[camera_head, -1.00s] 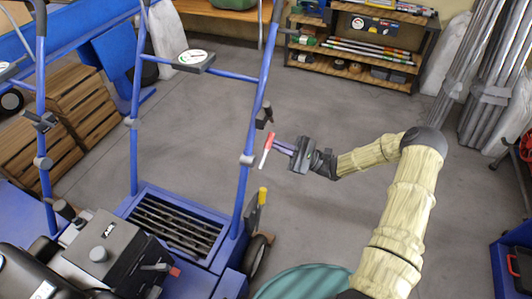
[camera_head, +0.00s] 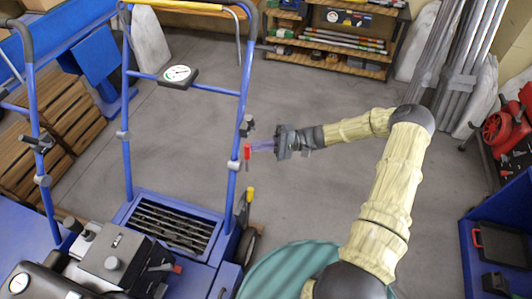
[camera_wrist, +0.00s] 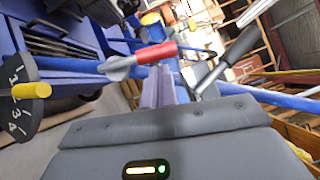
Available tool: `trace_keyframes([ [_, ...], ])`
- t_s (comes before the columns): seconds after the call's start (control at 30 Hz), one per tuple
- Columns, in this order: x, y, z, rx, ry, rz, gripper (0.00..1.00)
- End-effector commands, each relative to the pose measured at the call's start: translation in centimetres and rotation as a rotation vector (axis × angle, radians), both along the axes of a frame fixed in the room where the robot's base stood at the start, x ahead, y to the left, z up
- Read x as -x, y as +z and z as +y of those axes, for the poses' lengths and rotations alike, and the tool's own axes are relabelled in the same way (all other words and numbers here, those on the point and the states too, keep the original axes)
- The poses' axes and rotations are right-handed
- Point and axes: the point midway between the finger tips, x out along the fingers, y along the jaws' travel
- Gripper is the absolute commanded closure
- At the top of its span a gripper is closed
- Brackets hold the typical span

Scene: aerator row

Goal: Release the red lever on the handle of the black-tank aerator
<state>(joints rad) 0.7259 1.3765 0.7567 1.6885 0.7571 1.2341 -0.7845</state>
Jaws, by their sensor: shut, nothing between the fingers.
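The red lever (camera_head: 248,151) sits beside the right upright of the blue tube handle (camera_head: 243,90). In the wrist view its red grip (camera_wrist: 157,53) lies across the fingertips, with a silver shank (camera_wrist: 118,68) running left. My gripper (camera_head: 260,147) is shut and empty, its tips at the red grip from the right. They appear to touch it, though a small gap cannot be ruled out. A black tank part (camera_head: 30,284) shows at the lower left. A black lever (camera_wrist: 217,65) is to the right of the fingers in the wrist view.
A yellow-knobbed lever (camera_head: 250,195) stands low on the same upright; its numbered dial (camera_wrist: 18,98) shows in the wrist view. A gauge (camera_head: 178,76) sits on the crossbar. Shelves (camera_head: 330,64) stand behind.

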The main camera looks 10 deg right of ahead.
Motion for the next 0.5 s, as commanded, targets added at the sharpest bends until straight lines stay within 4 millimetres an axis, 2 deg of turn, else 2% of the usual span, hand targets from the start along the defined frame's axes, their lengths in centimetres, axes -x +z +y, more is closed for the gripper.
trace_keyframes([
  [0.03,0.17,0.44,0.22,0.010,0.003,-0.021,1.00],
  [0.5,0.63,0.41,0.66,0.040,0.008,-0.087,1.00],
])
